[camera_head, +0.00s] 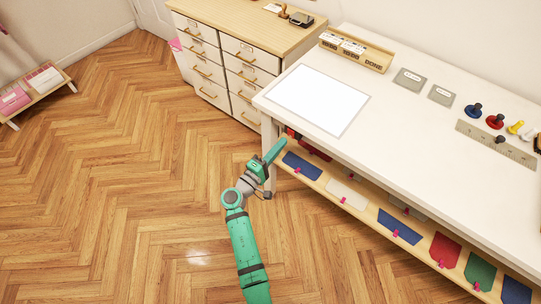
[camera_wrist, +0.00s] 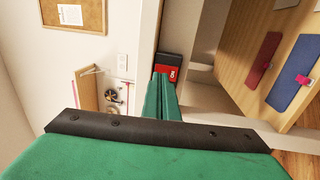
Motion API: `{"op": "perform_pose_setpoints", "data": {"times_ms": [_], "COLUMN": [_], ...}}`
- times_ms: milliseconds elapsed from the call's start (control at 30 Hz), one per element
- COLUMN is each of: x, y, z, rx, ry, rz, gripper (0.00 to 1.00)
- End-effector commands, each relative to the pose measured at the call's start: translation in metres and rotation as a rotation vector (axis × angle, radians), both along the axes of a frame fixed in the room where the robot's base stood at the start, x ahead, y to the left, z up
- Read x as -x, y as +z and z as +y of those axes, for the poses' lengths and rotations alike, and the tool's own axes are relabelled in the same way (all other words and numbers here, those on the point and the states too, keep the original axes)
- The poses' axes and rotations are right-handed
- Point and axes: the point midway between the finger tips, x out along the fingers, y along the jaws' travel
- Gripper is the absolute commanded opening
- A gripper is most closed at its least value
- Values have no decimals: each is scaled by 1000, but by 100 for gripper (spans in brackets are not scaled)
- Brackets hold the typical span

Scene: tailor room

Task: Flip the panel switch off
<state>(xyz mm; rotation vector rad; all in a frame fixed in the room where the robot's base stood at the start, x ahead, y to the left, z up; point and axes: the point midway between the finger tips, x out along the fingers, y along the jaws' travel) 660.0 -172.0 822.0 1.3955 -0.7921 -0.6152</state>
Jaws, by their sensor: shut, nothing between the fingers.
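The panel switch (camera_wrist: 170,72) is a small black box with a red face and a white mark, in the upper middle of the wrist view. In the head view, a bit of red (camera_head: 292,134) shows by the near left table leg, just beyond my fingertips. My green gripper (camera_head: 279,147) is shut and empty, reaching in under the table's left end. In the wrist view its fingertips (camera_wrist: 164,76) overlap the lower left of the switch; I cannot tell whether they touch it. The white panel (camera_head: 318,99) on the tabletop looks bright.
The white table (camera_head: 420,120) stands above a wooden shelf (camera_head: 355,200) with several coloured swatches and pink clips. A drawer cabinet (camera_head: 225,65) stands behind my gripper, left of the table.

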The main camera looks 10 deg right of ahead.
Motion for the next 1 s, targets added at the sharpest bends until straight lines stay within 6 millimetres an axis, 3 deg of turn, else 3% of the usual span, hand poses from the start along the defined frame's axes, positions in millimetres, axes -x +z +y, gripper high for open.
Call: {"op": "perform_pose_setpoints", "data": {"times_ms": [300, 1000], "x": [-18, -24], "y": [3, 8], "z": [-24, -30], "rx": [0, 0], "ry": [-1, 1], "rz": [1, -2], "gripper": [0, 0]}}
